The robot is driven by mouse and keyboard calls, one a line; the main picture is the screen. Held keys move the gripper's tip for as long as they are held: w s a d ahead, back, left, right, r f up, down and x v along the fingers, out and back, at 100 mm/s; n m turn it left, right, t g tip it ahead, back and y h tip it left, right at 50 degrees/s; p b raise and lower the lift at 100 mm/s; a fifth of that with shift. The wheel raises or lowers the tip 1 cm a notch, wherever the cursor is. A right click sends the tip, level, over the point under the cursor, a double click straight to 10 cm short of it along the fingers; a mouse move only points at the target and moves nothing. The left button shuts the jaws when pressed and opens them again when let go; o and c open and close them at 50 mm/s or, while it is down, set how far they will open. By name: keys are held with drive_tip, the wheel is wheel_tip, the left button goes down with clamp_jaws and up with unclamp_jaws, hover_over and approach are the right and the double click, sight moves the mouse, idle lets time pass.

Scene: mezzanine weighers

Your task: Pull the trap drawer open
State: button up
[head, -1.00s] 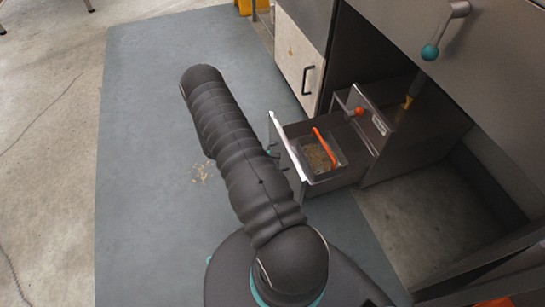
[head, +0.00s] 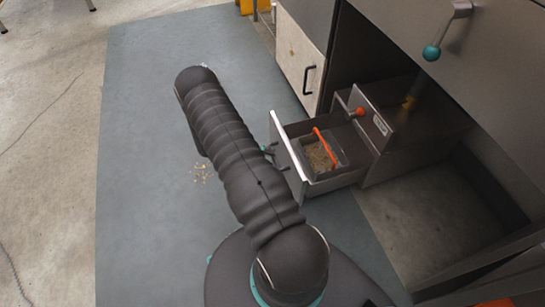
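The trap drawer (head: 299,164) stands pulled out from the steel housing at the right, its front panel toward my arm. Inside it sits a small bin (head: 337,150) with tan grain-like bits and an orange strip across it. My gripper (head: 270,151) shows only as small dark and teal parts beside the outer face of the drawer front, largely hidden behind my arm. I cannot tell whether its fingers are around the drawer's handle or only near it.
A pale cabinet door (head: 299,65) with a black handle stands beyond the drawer. A teal-knobbed lever (head: 432,51) hangs above right. An orange knob (head: 359,112) is on the housing. Crumbs (head: 201,172) lie on the grey mat (head: 145,130), which is open to the left.

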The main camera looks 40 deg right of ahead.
drive_tip(key=v, duration=0.9)
drive_tip(key=shift+w+a, duration=0.2)
drive_tip(key=shift+w, duration=0.05)
drive_tip(key=shift+r, duration=0.1)
drive_tip(key=s+a+f+m+y, duration=0.3)
drive_tip(key=s+a+m, duration=0.15)
drive_tip(key=m, duration=0.45)
drive_tip(key=s+a+r+m+t+y+p, duration=0.1)
drive_tip(key=a+r+m+t+y, duration=0.25)
drive_tip(key=r+m, duration=0.4)
drive_tip(key=a+r+m+t+y, duration=0.2)
drive_tip(key=a+r+m, duration=0.25)
drive_tip(key=r, duration=0.65)
drive_tip(key=s+a+r+m+t+y+p, duration=0.1)
drive_tip(key=s+r+t, duration=0.3)
drive_tip(key=r, duration=0.6)
drive_tip(key=s+a+r+m+t+p, duration=0.1)
drive_tip(key=s+a+r+m+t, duration=0.2)
drive_tip(key=s+r, duration=0.3)
drive_tip(key=s+a+r+m+t+y+p, duration=0.1)
drive_tip(key=s+a+r+m+t, duration=0.1)
drive_tip(key=r, duration=1.3)
drive_tip(key=s+a+t, duration=0.1)
drive_tip(key=s+t, duration=0.1)
drive_tip(key=s, duration=0.1)
drive_tip(key=shift+r+m+t+y, duration=0.15)
drive_tip(key=shift+m+t+y, duration=0.15)
drive_tip(key=shift+t+y, duration=0.05)
